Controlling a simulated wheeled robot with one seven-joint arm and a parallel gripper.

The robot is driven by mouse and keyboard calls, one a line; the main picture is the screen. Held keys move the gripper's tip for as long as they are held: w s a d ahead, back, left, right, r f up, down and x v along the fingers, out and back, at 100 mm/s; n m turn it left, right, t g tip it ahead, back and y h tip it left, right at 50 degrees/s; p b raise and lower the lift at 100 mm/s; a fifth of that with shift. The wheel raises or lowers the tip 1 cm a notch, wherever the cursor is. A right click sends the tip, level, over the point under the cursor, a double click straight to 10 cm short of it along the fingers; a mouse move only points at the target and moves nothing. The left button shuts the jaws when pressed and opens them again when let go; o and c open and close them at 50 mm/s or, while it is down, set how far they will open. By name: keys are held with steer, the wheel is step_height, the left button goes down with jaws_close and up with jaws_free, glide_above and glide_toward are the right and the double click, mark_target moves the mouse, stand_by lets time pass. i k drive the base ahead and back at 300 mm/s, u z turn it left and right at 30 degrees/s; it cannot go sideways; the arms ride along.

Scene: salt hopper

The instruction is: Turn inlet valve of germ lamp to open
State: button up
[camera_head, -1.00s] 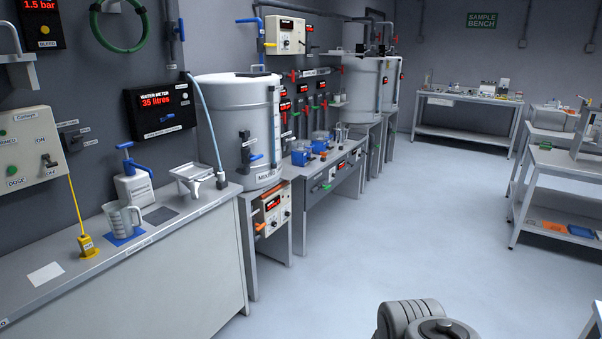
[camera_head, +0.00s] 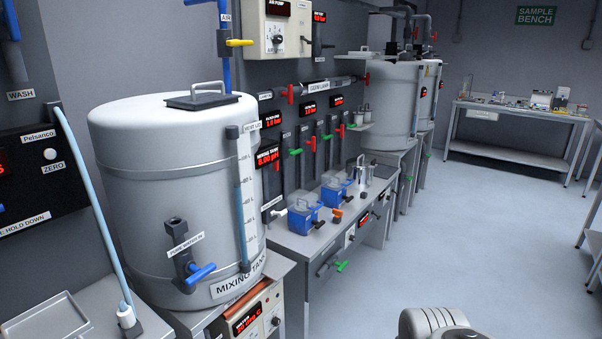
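The germ lamp is a horizontal pipe run on the back wall, with its GERM LAMP label (camera_head: 318,86) above the mixing bench. A red valve handle (camera_head: 290,94) stands upright at its left end, beside a small label too small to read. Another red handle (camera_head: 366,79) is at its right end, near the far tank. I cannot tell from the labels which one is the inlet valve. My gripper is not in view; only a grey part of my arm shows at the bottom edge.
The large mixing tank (camera_head: 165,190) stands at left, in front of the bench (camera_head: 310,243) below the lamp. Blue-based jars (camera_head: 303,212) stand on that bench. Several red and green handles hang on pipes below the lamp. The floor (camera_head: 470,240) to the right is clear.

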mark_target(288, 94)
steer(key=u, duration=0.2)
steer(key=i, duration=1.05)
steer(key=z, duration=0.95)
steer(key=i, duration=1.15)
steer(key=u, duration=2.4)
